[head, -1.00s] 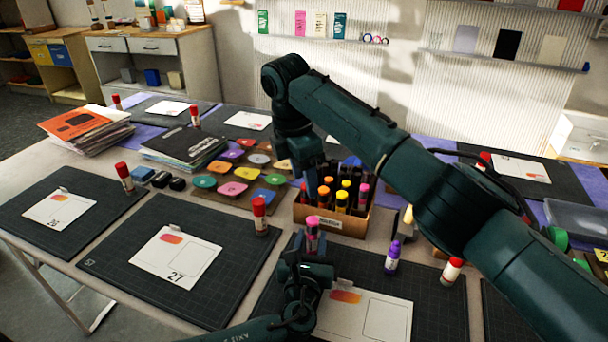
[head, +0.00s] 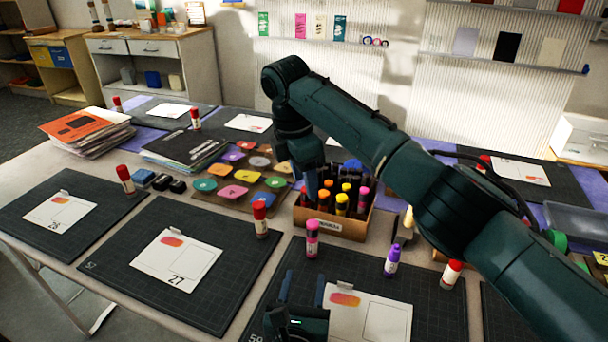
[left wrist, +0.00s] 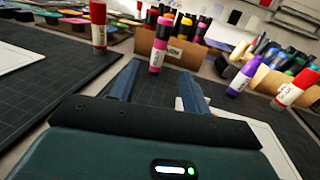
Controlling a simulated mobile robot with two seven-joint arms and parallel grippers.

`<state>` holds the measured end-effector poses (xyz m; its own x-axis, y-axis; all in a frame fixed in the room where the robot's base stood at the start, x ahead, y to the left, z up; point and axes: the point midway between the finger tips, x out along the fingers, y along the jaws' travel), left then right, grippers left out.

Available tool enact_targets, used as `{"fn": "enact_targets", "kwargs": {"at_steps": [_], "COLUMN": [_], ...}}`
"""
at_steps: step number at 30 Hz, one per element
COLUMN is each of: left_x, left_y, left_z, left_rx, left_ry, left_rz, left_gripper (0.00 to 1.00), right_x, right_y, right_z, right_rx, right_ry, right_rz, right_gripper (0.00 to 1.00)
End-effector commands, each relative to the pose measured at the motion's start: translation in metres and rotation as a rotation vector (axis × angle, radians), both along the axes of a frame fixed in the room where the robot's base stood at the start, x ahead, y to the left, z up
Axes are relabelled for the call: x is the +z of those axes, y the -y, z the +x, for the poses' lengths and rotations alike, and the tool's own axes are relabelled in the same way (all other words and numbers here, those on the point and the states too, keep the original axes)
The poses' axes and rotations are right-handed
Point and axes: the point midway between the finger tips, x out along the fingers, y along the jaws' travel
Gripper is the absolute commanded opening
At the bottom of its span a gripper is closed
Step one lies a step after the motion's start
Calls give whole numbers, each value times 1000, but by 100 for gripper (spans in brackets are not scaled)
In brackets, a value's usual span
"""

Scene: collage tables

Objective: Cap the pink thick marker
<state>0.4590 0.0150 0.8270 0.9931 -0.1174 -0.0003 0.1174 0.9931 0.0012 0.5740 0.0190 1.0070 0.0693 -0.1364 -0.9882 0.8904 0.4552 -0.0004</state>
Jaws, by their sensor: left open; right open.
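The pink thick marker (head: 312,240) stands upright at the back edge of the dark mat in front of the marker box. A pink cap (head: 312,225) sits on its top. The marker also shows in the left wrist view (left wrist: 157,55), beyond the fingertips. My left gripper (head: 303,278) is open and empty, nearer the front than the marker and apart from it; its spread fingers show in the left wrist view (left wrist: 159,80). My right gripper (head: 310,188) is at the left part of the marker box, partly hidden by its own arm; I see nothing held in it.
The cardboard marker box (head: 327,225) holds several markers. A purple marker (head: 391,260) and a red-capped glue stick (head: 451,274) stand to the right. Another red-capped stick (head: 260,218) stands to the left. A white card (head: 372,317) lies on the mat (head: 262,300).

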Motion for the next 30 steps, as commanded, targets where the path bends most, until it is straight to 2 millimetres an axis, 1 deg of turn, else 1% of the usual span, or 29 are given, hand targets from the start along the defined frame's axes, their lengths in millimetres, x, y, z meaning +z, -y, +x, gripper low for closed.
{"fn": "enact_targets", "kwargs": {"at_steps": [1,3,6,17,19,20,23,27,30], "left_x": [-1,-1,0,0,4,8,29,70,96], "left_y": [-1,-2,-3,-3,-3,-3,-3,-3,-3], "left_z": [-8,-16,-22,-24,-24,-24,-24,-24,-24], "left_rx": [-1,-1,0,0,0,0,0,0,0], "left_ry": [-2,-2,0,0,0,1,1,1,0], "left_rz": [-1,-2,-1,0,-1,-1,-1,-1,-1], "left_gripper": [47,47,47,47,47,47,47,47,47], "right_x": [0,0,0,0,4,7,29,69,96], "right_y": [0,0,0,0,0,0,0,0,0], "right_z": [0,0,0,0,0,0,0,0,0], "right_rx": [0,0,0,0,0,0,0,0,0], "right_ry": [0,0,0,0,0,0,1,1,0], "right_rz": [0,0,0,0,0,0,0,0,0], "right_gripper": [48,48,48,48,48,48,48,48,48]}}
